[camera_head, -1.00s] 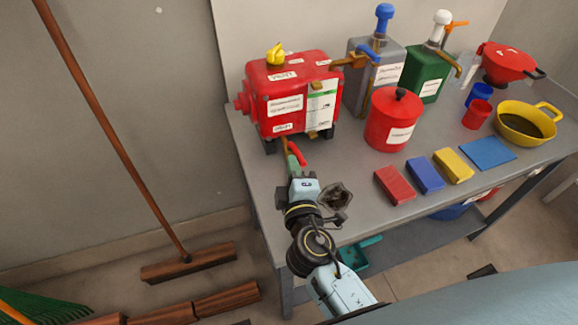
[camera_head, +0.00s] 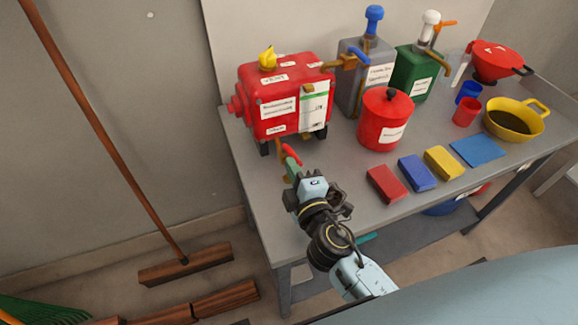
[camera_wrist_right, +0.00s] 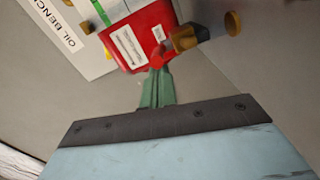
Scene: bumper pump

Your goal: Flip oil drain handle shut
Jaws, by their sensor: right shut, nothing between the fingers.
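The red pump tank (camera_head: 287,90) stands at the left end of the bench. A brass drain fitting sits low on its front, with a small red handle (camera_head: 291,153) pointing down toward the bench's front. In the right wrist view the red handle (camera_wrist_right: 157,58) shows just beyond my fingertips, beside the brass valve (camera_wrist_right: 186,39). My right gripper (camera_head: 289,171) is shut and empty, its green fingers close together at the handle. In the wrist view the fingertips (camera_wrist_right: 156,74) overlap the handle's lower end; I cannot tell whether they touch. My left gripper is not in view.
A red lidded can (camera_head: 385,120) stands right of the tank, with grey (camera_head: 365,75) and green (camera_head: 414,74) pump containers behind. Red (camera_head: 386,184), blue (camera_head: 416,173) and yellow (camera_head: 442,162) blocks lie along the bench (camera_head: 250,205). A broom (camera_head: 186,263) stands at left.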

